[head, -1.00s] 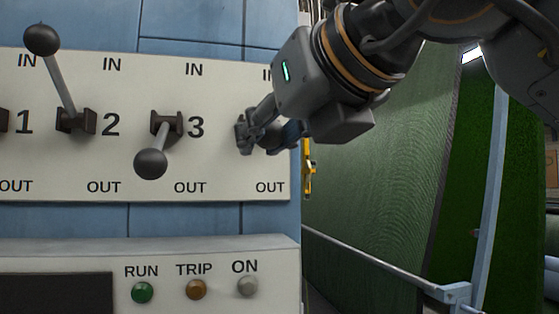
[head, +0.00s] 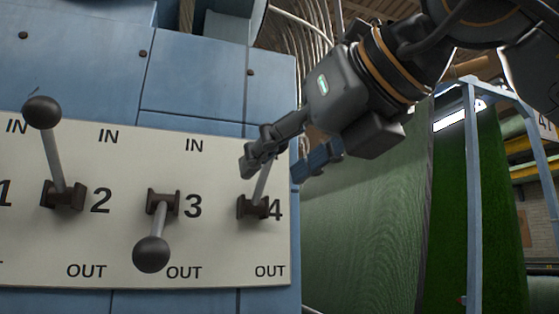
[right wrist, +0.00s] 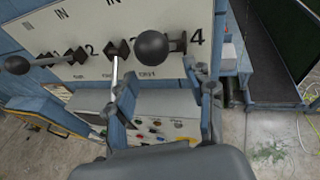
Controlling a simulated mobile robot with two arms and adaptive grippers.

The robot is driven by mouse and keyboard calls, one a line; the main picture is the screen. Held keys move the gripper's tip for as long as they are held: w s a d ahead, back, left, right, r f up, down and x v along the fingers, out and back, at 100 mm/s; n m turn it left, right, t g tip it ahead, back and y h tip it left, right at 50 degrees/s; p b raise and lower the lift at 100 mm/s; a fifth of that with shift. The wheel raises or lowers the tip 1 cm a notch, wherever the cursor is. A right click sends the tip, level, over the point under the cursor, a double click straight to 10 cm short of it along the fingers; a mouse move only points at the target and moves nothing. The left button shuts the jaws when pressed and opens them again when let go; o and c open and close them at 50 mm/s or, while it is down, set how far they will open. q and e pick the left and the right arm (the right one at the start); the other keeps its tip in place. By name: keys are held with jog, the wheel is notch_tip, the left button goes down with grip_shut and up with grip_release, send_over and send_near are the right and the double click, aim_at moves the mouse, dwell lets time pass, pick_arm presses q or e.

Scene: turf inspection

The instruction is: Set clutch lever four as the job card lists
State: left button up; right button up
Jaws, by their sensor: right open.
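Clutch lever four (head: 263,183) has a dark pivot beside the "4". In the head view its grey shaft points up towards IN, and its knob is hidden behind my right gripper (head: 272,167). In the right wrist view its round dark knob (right wrist: 152,47) shows just beyond the spread fingers of that gripper (right wrist: 160,72). The gripper is open; whether a finger touches the lever I cannot tell. Lever two (head: 52,150) points up to IN. Lever three (head: 151,252) points down to OUT. No job card can be made out. My left gripper is out of view.
The levers stand on a cream panel (head: 110,235) on a blue machine. In the right wrist view a lower box with coloured buttons (right wrist: 160,130) sits below. Green turf (head: 375,220) hangs to the right behind a blue-grey frame (head: 474,200).

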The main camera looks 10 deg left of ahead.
jog(key=v, duration=1.1)
jog(key=shift+s+d, duration=0.25)
jog(key=shift+s, duration=0.05)
jog(key=shift+r, duration=0.1)
